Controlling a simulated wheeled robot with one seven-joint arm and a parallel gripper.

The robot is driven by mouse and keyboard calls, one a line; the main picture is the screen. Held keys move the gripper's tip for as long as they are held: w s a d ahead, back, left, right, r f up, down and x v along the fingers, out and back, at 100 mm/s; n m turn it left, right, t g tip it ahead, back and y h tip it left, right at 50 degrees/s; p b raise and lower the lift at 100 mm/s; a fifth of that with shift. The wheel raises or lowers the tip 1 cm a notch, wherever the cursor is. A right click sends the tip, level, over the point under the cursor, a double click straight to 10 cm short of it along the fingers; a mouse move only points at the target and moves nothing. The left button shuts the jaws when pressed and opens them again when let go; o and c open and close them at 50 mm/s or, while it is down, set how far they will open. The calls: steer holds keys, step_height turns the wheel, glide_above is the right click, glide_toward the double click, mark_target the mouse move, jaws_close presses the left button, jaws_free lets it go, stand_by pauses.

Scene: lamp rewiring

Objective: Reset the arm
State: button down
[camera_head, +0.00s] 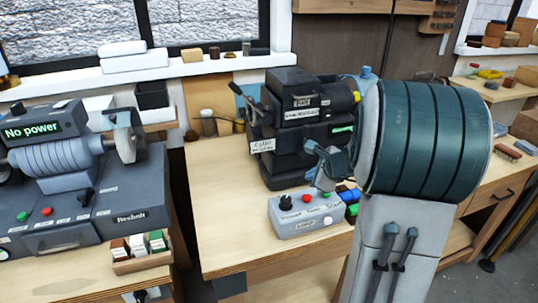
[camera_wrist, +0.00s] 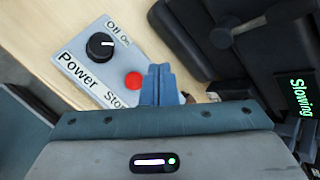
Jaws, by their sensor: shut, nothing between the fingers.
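My gripper (camera_wrist: 158,76) is shut and empty in the wrist view, with its blue-grey fingers together. Its tips are beside the red stop button (camera_wrist: 134,80) on the grey control box (camera_wrist: 84,62); I cannot tell the gap between them. The box's black power knob (camera_wrist: 100,45) lies further left. In the head view my gripper (camera_head: 322,168) is above the control box (camera_head: 306,222), between it and the black machine (camera_head: 292,132). My large teal arm link hides part of the bench and the machine's right side.
A display (camera_wrist: 301,97) by the black machine reads "Slowing". At left stands a grey grinder (camera_head: 62,155) whose screen reads "No power", with a small box of blocks (camera_head: 141,262) in front. Blue and green items lie right of the control box. Bare bench (camera_head: 222,215) shows left of it.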

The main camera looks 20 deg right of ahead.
steer(key=s+a+r+n+g+y, duration=0.2)
steer(key=s+a+r+n+g, duration=0.15)
steer(key=s+a+n, duration=0.95)
steer(key=s+a+n+g+h, duration=0.2)
steer(key=s+a+n+h, duration=0.1)
steer(key=s+n, duration=0.8)
steer(key=shift+s+f+h, duration=0.2)
steer(key=shift+s+h, duration=0.2)
steer(key=shift+h, duration=0.2)
steer(key=shift+a+g, duration=0.15)
steer(key=shift+g, duration=0.1)
